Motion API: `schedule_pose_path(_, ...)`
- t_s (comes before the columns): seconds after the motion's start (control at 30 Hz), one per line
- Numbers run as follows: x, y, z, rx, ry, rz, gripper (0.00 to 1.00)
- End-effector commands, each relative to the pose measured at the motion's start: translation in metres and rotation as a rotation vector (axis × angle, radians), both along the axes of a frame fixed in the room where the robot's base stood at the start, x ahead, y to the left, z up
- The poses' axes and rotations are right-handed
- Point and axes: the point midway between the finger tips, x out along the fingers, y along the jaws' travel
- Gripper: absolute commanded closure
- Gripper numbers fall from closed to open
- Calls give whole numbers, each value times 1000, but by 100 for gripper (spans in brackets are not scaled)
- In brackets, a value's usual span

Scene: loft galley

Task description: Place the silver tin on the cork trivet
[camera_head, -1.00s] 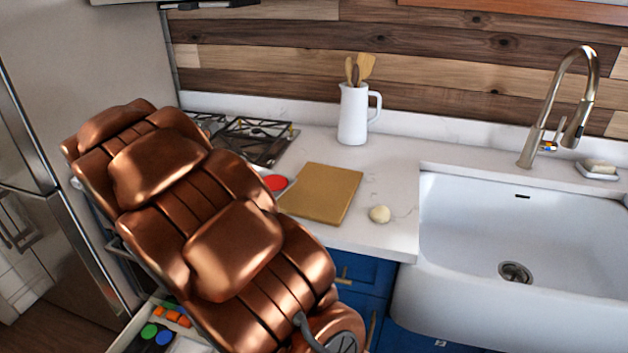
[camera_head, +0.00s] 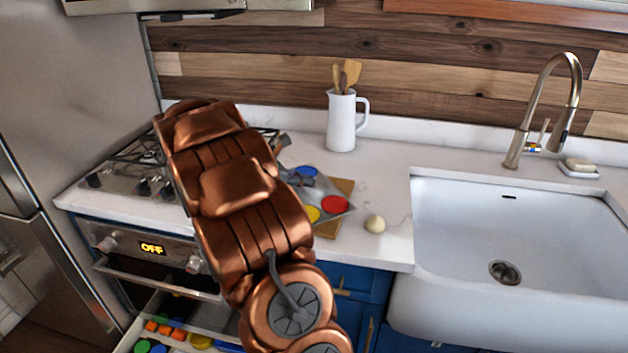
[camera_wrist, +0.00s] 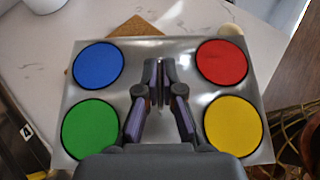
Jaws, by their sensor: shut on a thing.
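The silver tin (camera_head: 322,187) is a flat shiny square with blue, red, yellow and green discs, the green one showing only in the wrist view. In the wrist view the tin (camera_wrist: 160,140) spans most of the picture, and my gripper (camera_wrist: 160,88) is shut on its middle. The cork trivet (camera_head: 345,186) is a brown square on the counter, mostly hidden behind the tin. Its corner (camera_wrist: 136,27) shows past the tin's top edge in the wrist view. The tin appears above the trivet; I cannot tell whether they touch.
A pale round bulb (camera_head: 375,224) lies on the counter right of the tin. A white jug (camera_head: 342,120) with wooden utensils stands behind. The sink (camera_head: 480,225) is at right, the stove (camera_head: 125,165) at left. An open drawer (camera_head: 180,335) holds coloured items below.

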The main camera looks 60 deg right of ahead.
Motion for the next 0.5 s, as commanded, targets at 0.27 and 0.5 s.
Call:
schedule_pose_path(0.27, 1, -45, -3, -1, 1, -1, 100)
schedule_pose_path(0.5, 3, -50, -15, 2, 3, 6, 100)
